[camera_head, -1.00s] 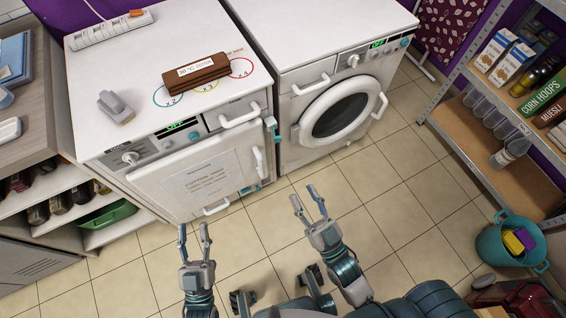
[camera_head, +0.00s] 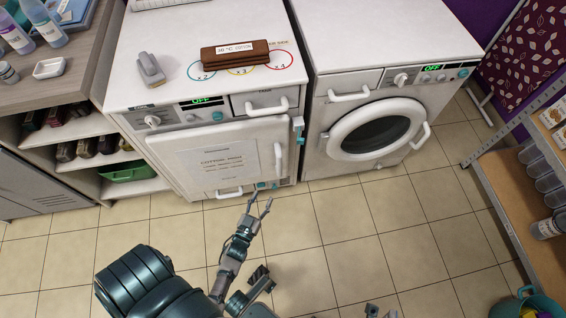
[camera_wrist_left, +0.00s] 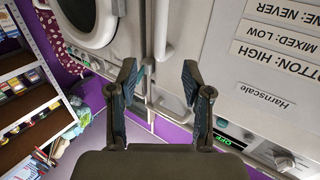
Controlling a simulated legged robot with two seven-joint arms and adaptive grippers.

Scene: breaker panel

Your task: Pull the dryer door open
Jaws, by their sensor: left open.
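The left white machine has a flat square door (camera_head: 205,170) with a paper sheet of fabric settings on it. I take this as the dryer door; it looks shut. Its white vertical handle (camera_head: 278,160) is on the door's right side and also shows in the left wrist view (camera_wrist_left: 163,35). My left gripper (camera_head: 261,203) is open and empty, in front of the door's lower right part. In the left wrist view, the fingers (camera_wrist_left: 158,72) stand wide apart, with the handle beyond the gap. I cannot see contact. My right gripper is not clearly in view.
The right machine (camera_head: 320,130) has a round door (camera_head: 375,132). A brown stack (camera_head: 236,57) and a grey object (camera_head: 150,68) lie on top of the left machine. Shelves (camera_head: 75,135) stand at left, a rack (camera_head: 520,190) at right. The tiled floor (camera_head: 370,230) is free.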

